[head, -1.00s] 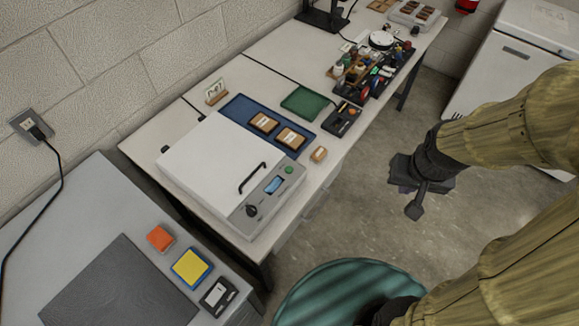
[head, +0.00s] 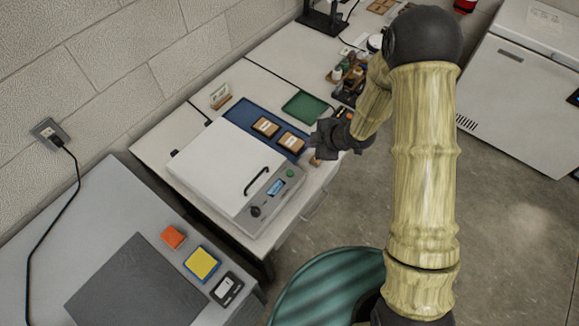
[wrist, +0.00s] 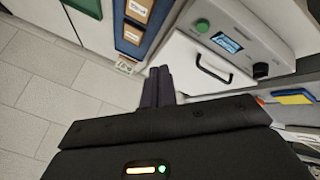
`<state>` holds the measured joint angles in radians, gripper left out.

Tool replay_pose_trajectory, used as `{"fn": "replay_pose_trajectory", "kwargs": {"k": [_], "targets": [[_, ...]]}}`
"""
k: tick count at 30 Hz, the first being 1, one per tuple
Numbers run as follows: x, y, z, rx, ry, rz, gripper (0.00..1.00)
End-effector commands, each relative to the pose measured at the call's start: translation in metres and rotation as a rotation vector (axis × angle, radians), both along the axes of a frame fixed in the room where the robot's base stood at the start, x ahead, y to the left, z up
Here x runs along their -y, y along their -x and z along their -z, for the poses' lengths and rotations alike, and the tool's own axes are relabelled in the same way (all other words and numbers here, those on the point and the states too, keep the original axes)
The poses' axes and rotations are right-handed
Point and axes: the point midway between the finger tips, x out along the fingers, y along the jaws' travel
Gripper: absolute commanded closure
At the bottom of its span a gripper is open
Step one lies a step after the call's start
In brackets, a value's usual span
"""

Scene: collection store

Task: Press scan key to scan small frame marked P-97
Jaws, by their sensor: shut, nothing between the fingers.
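The scanner (head: 220,165) has a white lid, lowered, with a black handle. Its grey front panel holds a green key (head: 290,173), a blue screen (head: 276,187) and a black knob (head: 255,211). The wrist view also shows the green key (wrist: 202,25) and the screen (wrist: 226,42). Two small brown frames with white labels (head: 265,126) (head: 292,141) lie on the blue tray; I cannot read the labels. Whether a frame is inside the scanner is hidden. My gripper (head: 322,150) is shut and empty, beyond the panel's green-key end, by the bench's front edge; its fingers (wrist: 158,88) touch nothing visible.
A small brown block (head: 315,161) is partly hidden by my gripper. A card stand (head: 220,97) stands behind the blue tray (head: 240,110); a green tray (head: 305,106) lies beyond. A grey table (head: 80,250) is at left.

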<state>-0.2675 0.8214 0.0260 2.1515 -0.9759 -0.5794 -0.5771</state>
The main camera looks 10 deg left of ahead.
Motion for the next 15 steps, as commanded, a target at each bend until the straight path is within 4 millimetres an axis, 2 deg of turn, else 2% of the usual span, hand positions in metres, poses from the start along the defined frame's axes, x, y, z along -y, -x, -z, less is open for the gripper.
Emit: {"fn": "replay_pose_trajectory", "kwargs": {"k": [1, 3, 6, 15], "targets": [[-0.016, 0.008, 0.005, 0.006, -0.022, -0.088, 1.0], [-0.032, 0.019, 0.012, 0.022, -0.055, -0.188, 1.0], [-0.044, 0.028, 0.018, 0.033, -0.085, -0.269, 1.0], [-0.047, 0.03, 0.02, 0.039, -0.094, -0.291, 1.0]]}}
